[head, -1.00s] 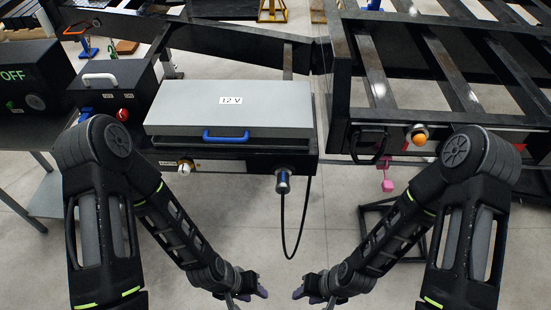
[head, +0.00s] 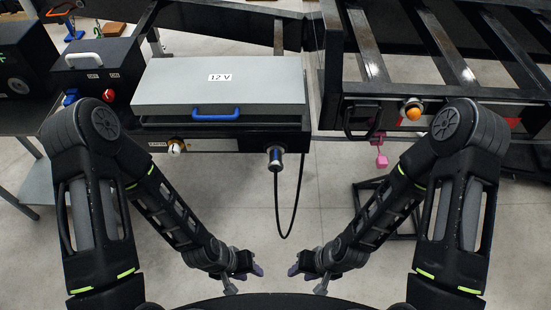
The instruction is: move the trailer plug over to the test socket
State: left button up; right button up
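The trailer plug (head: 275,158), a silver and blue cylinder, sits at the front of the black panel under the grey 12 V box (head: 222,84). Its black cable (head: 277,210) hangs in a loop below and rises behind the panel's right end. A blue fitting (head: 70,97), possibly the test socket, shows on the front of the black box with a white handle (head: 97,65) at the left. My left gripper (head: 257,269) and my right gripper (head: 293,270) hang low, below the plug and apart from it. Both look empty; their finger gaps are too small to judge.
A red knob (head: 109,96) is on the left box and a cream knob (head: 176,146) on the panel. The trailer frame (head: 470,95) with an orange lamp (head: 413,109) stands at the right. A pink piece (head: 381,160) hangs below it. The floor between is clear.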

aim_at(276, 152)
jog(key=l+u, duration=0.1)
jog(key=l, duration=0.3)
jog(key=k+l+u, duration=0.15)
jog(key=l, duration=0.2)
jog(key=l+u, duration=0.1)
jog(key=l, duration=0.3)
jog(key=k+l+u, duration=0.15)
jog(key=l, duration=0.2)
jog(key=k+l+u, duration=0.1)
jog(key=l, duration=0.3)
jog(key=k+l+u, duration=0.1)
jog(key=k+l, duration=0.1)
jog(key=l, duration=0.15)
